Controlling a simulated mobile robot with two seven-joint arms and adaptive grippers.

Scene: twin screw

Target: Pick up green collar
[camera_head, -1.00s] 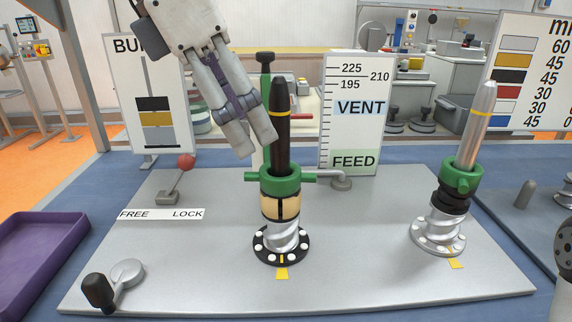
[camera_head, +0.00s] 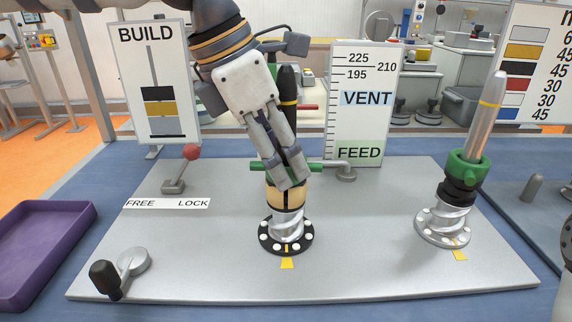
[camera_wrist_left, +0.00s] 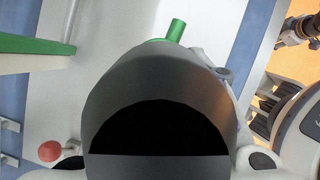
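A green collar (camera_head: 257,167) with side handles sits around the middle screw, above its tan band (camera_head: 283,196). My left gripper (camera_head: 290,183) is in front of this collar with its fingers pointing down and hides most of it; only the handle ends show clearly. The fingertips lie close together; whether they touch the collar or hold it I cannot tell. In the left wrist view a green handle (camera_wrist_left: 176,30) sticks out past the dark gripper body, which hides the rest. A second green collar (camera_head: 468,170) sits on the silver-tipped screw at the right. My right gripper is not seen.
A grey plate (camera_head: 360,250) carries both screws. A red-knobbed lever (camera_head: 192,152) stands behind left, and a black-knobbed crank (camera_head: 105,277) at front left. A VENT/FEED board (camera_head: 360,125) stands close behind the middle screw. A purple tray (camera_head: 40,245) lies left.

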